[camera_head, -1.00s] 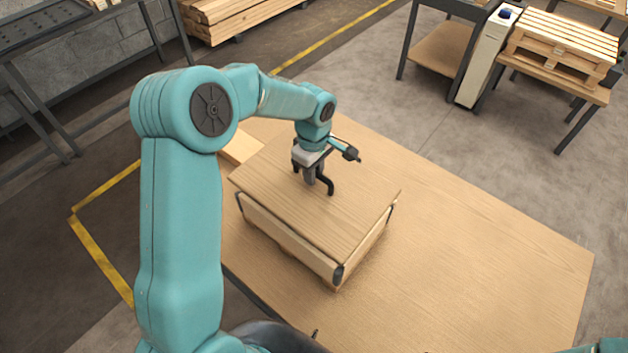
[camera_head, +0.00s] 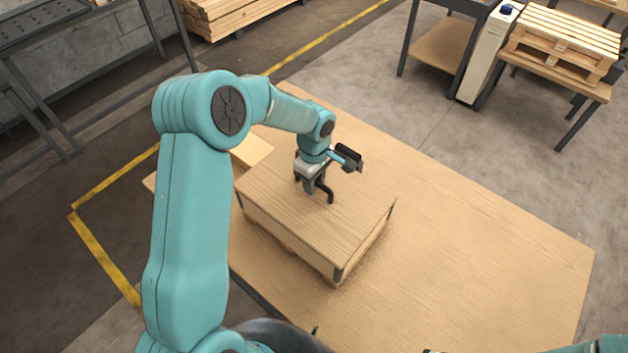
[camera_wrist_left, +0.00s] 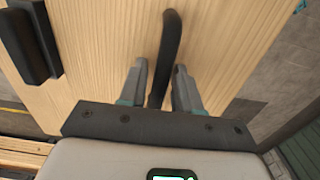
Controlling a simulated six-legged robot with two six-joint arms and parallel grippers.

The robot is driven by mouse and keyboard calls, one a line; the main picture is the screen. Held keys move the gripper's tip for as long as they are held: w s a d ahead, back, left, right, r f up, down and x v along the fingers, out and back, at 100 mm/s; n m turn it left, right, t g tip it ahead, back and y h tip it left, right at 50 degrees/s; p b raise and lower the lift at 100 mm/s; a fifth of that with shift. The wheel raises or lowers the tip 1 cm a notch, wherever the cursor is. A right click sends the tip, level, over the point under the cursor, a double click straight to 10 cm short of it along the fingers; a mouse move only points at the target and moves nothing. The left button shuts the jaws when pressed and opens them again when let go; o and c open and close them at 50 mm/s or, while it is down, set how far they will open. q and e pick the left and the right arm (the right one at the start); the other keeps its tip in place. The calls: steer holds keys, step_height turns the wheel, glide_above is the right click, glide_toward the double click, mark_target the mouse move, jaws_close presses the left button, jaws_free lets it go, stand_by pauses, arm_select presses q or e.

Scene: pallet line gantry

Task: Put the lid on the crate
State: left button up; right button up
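The lid (camera_head: 350,220) is a flat wooden board with a dark arched handle (camera_head: 328,192). It lies on the wooden crate (camera_head: 290,243), close to level, with its edges roughly over the crate walls. Dark corner pieces of the crate show below it. My left gripper (camera_head: 316,184) is low over the lid's middle. In the left wrist view the handle (camera_wrist_left: 169,50) passes between the two fingers (camera_wrist_left: 160,75), with a narrow gap at each side, so the gripper looks open around it. The crate's inside is hidden. My right gripper is not in view; only part of that arm shows.
The crate stands on a wide wooden table (camera_head: 470,250) with clear room to its right. A flat wooden piece (camera_head: 252,150) lies behind the crate. Stacked pallets (camera_head: 565,45), a pale cabinet (camera_head: 487,55) and stacked planks (camera_head: 235,15) stand farther back.

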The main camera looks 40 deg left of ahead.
arm_select(q)
steer(key=shift+o, duration=0.5)
steer(key=shift+r, duration=0.1)
steer(key=shift+r, duration=0.1)
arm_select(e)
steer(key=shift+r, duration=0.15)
arm_select(q)
steer(key=shift+r+p, duration=0.25)
steer(key=shift+p, duration=0.2)
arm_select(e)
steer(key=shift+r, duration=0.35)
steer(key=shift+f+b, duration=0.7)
arm_select(q)
step_height(320, 180, up, 12)
steer(key=shift+f, duration=0.1)
steer(key=shift+s, duration=0.15)
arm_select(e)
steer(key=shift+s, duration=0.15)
